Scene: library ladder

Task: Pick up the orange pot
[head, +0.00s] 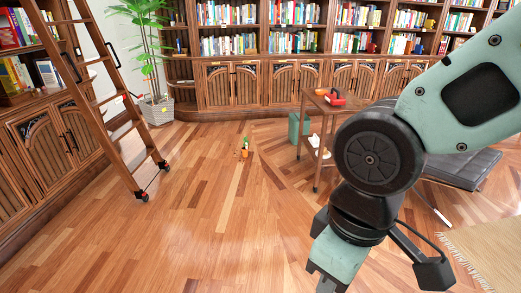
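A small orange pot (244,153) with a green plant (245,142) in it stands on the wooden floor near the middle of the head view. It is small in the picture, so its details are hard to make out. My arm fills the right side of the view. My gripper (328,284) is at the bottom edge, mostly cut off by the frame, so its fingers cannot be judged. It is well nearer to me than the pot and to its right.
A wooden ladder (112,110) on wheels leans at the left shelves. A wooden side table (322,108) with a red item stands right of the pot, near a green bin (297,128). A dark cushioned bench (462,166) and rug (490,250) lie right. Floor before the pot is clear.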

